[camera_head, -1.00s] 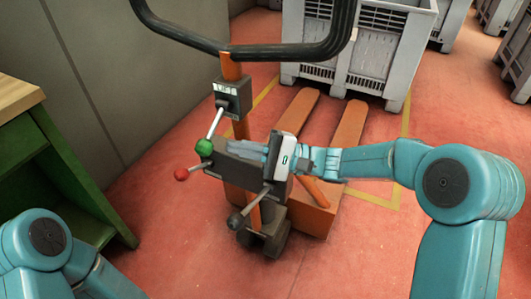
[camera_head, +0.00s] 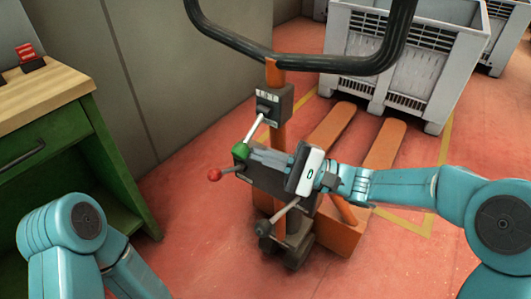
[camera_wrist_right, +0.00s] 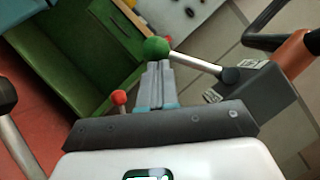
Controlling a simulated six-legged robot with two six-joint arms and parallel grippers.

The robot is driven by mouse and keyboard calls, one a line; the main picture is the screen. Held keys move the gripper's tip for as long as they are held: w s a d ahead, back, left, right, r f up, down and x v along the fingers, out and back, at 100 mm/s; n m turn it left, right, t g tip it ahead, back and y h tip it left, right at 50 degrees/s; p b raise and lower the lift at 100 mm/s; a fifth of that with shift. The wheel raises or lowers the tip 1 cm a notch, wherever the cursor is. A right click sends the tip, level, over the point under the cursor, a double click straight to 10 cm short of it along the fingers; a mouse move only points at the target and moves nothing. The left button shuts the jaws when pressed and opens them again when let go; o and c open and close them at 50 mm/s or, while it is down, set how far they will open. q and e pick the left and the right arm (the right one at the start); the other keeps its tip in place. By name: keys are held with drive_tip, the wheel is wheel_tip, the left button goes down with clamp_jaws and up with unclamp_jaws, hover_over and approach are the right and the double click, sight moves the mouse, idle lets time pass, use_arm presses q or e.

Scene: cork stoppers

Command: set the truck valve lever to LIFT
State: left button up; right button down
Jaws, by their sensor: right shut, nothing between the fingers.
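The valve lever (camera_head: 255,128) is a pale rod with a green knob (camera_head: 240,151), hanging down and left from a dark labelled box (camera_head: 272,103) on the orange truck column. The label is too small to read surely. My right gripper (camera_head: 253,155) is shut and empty, its fingertips right beside the green knob. In the right wrist view the green knob (camera_wrist_right: 156,47) sits just beyond the closed fingertips (camera_wrist_right: 158,66); I cannot tell whether they touch. My left gripper is out of view; only my left arm shows at lower left.
A red knob (camera_head: 214,174) and a black-knobbed lever (camera_head: 264,228) stick out close below. The black handle loop (camera_head: 300,62) arches above. A green bench (camera_head: 50,140) stands left, grey crates (camera_head: 400,75) behind the orange forks (camera_head: 385,143).

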drive_tip(key=shift+s+a+r+m, duration=0.1)
drive_tip(key=shift+s+r+m, duration=0.05)
drive_tip(key=shift+m, duration=0.15)
wheel_tip(320, 180, up, 7)
drive_tip(key=s+a+m+t+p, duration=0.1)
drive_tip(key=s+m+t+p, duration=0.1)
drive_tip(key=m+t+p, duration=0.6)
drive_tip(key=shift+a+m+h+p, duration=0.2)
drive_tip(key=shift+m+h+p, duration=0.25)
drive_tip(key=shift+m, duration=2.75)
